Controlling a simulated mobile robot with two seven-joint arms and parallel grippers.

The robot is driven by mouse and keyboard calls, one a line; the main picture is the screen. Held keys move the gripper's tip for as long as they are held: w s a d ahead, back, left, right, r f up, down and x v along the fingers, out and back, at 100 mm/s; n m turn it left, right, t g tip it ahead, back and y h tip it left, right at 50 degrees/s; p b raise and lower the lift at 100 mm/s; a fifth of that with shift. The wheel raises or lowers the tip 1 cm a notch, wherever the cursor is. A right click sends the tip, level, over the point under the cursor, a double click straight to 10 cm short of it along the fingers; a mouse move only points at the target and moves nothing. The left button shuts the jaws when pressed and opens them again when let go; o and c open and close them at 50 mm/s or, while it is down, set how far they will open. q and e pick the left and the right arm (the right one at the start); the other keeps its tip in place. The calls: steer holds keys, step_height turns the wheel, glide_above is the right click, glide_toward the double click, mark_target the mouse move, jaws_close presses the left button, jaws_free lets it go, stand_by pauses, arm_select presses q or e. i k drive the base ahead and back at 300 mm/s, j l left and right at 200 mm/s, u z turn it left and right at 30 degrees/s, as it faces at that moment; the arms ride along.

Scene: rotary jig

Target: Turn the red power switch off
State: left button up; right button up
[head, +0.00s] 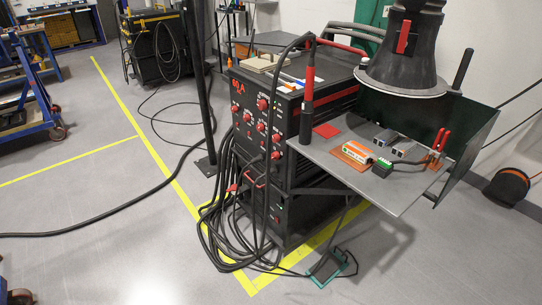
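A black welding power unit (283,95) stands in the middle of the head view. Its front panel carries several red round knobs, among them one at the upper left (237,86), one at the upper right (263,104) and one low on the right (276,155). A small red part (233,187) shows lower left, partly behind cables. I cannot tell which red part is the power switch or its position. Neither of my grippers is in view.
A grey shelf (385,192) with small devices juts from the unit's right side, under a dark hood (403,65). Black cables (225,235) hang over the front and lie on the floor. A dark post (202,80) stands left of the unit.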

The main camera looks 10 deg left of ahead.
mark_target(276, 156)
steer(key=i+j+z, duration=0.1)
steer(key=i+j, duration=0.15)
steer(key=j, duration=0.15)
steer(key=i+j+z, duration=0.1)
steer(key=j, duration=0.3)
steer(key=i+j+z, duration=0.1)
steer(key=i+j, duration=0.2)
steer(key=i+j+z, duration=0.1)
steer(key=j, duration=0.45)
steer(key=i+j+z, duration=0.1)
steer(key=i+j, duration=0.2)
steer(key=j, duration=0.15)
steer(key=i+j+z, duration=0.15)
steer(key=j, duration=0.3)
steer(key=i+j+z, duration=0.1)
steer(key=j, duration=0.4)
steer(key=i+j+z, duration=0.1)
steer(key=j, duration=0.4)
steer(key=i, duration=0.05)
